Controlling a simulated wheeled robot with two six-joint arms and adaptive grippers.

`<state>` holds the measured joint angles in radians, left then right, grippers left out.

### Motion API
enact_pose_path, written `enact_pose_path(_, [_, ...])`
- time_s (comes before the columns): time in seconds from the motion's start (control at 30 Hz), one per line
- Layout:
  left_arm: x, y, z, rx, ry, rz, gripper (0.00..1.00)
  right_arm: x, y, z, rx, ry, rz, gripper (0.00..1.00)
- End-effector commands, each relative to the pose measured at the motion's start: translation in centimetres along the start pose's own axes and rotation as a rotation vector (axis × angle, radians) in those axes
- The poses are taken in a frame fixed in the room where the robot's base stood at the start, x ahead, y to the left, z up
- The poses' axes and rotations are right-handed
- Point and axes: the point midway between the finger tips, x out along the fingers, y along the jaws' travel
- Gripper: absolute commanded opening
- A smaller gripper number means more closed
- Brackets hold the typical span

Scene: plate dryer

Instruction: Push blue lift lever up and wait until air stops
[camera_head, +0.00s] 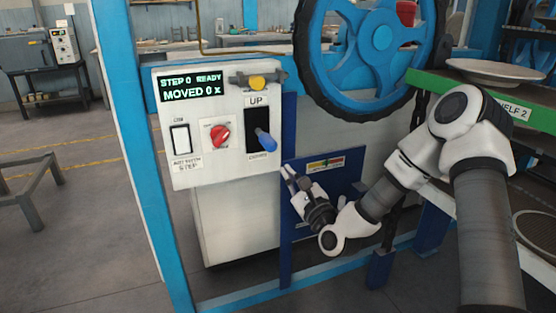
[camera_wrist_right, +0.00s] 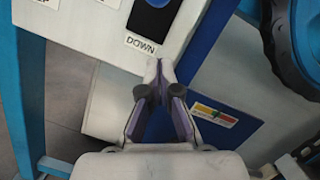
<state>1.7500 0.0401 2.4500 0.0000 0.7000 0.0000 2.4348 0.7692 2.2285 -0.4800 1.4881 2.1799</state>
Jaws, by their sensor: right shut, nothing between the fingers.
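The blue lift lever (camera_head: 265,140) sticks out of a dark slot on the white control panel (camera_head: 185,120), between an UP label above and a label below. The lever sits low in the slot. My right gripper (camera_head: 288,172) is shut and empty, just below and to the right of the lever, apart from it in the head view. The display (camera_head: 190,87) reads STEP 0 READY, MOVED 0. My left gripper is not in view.
A red knob (camera_head: 220,134), a white switch (camera_head: 181,139) and a yellow button (camera_head: 257,82) are on the same panel. A large blue wheel (camera_head: 375,37) stands at the upper right. A green shelf (camera_head: 470,97) bears a plate (camera_head: 495,71). A blue post (camera_head: 130,120) borders the panel's left.

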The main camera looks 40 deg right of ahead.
Motion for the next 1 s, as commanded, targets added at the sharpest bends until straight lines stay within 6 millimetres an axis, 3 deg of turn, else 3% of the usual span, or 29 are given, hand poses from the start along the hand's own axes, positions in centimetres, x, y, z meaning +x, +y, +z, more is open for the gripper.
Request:
enact_pose_path(0.13, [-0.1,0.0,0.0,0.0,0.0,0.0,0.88,2.8,0.0,0.9,-0.003,-0.005,0.002,0.0])
enact_pose_path(0.33, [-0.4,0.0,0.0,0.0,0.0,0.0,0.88,3.3,0.0,3.5,0.0,-0.002,0.001,0.0])
enact_pose_path(0.77, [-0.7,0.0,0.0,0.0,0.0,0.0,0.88,3.4,-0.1,4.1,0.001,0.004,0.002,0.0])
enact_pose_path(0.87, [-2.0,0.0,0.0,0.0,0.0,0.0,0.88,3.5,-0.5,4.9,0.003,0.029,0.015,0.0])
enact_pose_path(1.0, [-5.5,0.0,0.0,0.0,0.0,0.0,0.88,3.7,-1.4,6.7,0.014,0.114,0.056,0.0])
